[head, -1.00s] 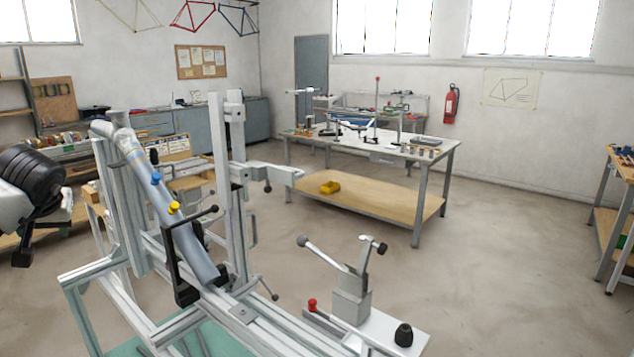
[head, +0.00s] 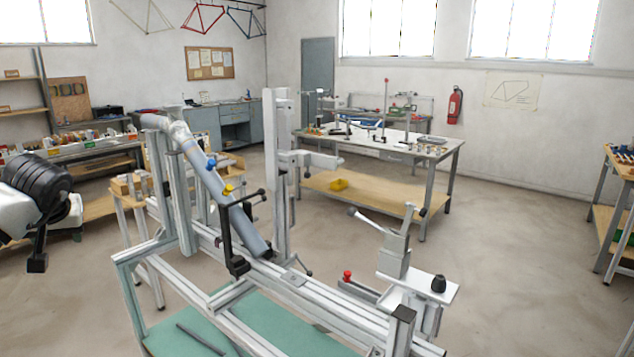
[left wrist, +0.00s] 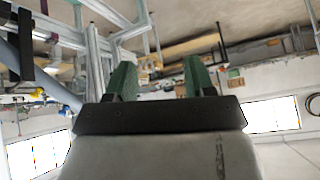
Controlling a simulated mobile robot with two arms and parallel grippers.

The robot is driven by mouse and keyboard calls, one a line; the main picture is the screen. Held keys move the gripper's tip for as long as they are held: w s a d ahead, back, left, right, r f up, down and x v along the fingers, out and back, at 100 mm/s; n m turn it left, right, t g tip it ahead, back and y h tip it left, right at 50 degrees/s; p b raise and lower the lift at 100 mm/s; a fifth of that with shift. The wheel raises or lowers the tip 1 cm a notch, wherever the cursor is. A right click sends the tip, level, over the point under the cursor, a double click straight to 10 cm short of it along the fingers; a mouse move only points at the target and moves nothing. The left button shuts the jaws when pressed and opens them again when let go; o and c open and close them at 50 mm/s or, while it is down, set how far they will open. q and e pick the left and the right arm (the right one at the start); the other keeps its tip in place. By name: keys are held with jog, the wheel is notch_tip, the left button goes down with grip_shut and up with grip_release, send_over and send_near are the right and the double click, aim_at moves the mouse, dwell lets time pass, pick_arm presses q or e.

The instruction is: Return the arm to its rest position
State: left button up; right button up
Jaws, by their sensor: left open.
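My left arm (head: 38,190) comes in at the left edge of the head view, left of the frame jig and apart from it. In the left wrist view my left gripper (left wrist: 160,78) has two green fingers standing wide apart, with nothing between them. That view is upside down. The frame jig (head: 290,285) stands in the middle of the head view, with a grey-blue tube (head: 215,195) lying slanted on it. The tube also shows at the left of the left wrist view (left wrist: 45,80). My right gripper is not in view.
A workbench (head: 425,150) with tools stands behind the jig, and a wooden stand (head: 130,205) is left of it. A shelf and side bench (head: 75,150) line the left wall. Another bench (head: 620,200) is at the right edge. Open floor lies between the jig and right bench.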

pick_arm(q)
jog(key=w+d+f+n+h, duration=0.2)
jog(key=d+f+n+h, duration=0.35)
jog(key=d+f, duration=0.6)
jog(key=w+d+f+n+h, duration=0.3)
jog(key=d+f+n+h, duration=0.35)
jog(key=f, duration=0.85)
jog(key=s+d+f+n+t+h, duration=0.1)
jog(key=s+d+f+n+t, duration=0.2)
jog(key=f+n, duration=0.6)
jog(key=s+d+f+n+t+h, duration=0.2)
jog(key=s+d+f+n, duration=0.1)
jog(key=f+n, duration=0.5)
jog(key=s+a+f+n+g+y, duration=0.2)
jog(key=s+f+n+y, duration=0.6)
jog(key=s+f+n, duration=1.4)
jog(key=s+d+f+n+g, duration=0.1)
jog(key=s+f+n+g, duration=0.1)
jog(key=s, duration=0.7)
jog(key=s+d+f+n+g+y, duration=0.1)
jog(key=s+f+n+g, duration=0.2)
jog(key=s, duration=0.7)
jog(key=s+d+f+n+g, duration=0.1)
jog(key=s+f+n, duration=0.4)
jog(key=s, duration=0.5)
jog(key=shift+f+n+g+y, duration=0.25)
jog(key=shift+n+g+y, duration=0.15)
jog(key=shift+n+g, duration=0.6)
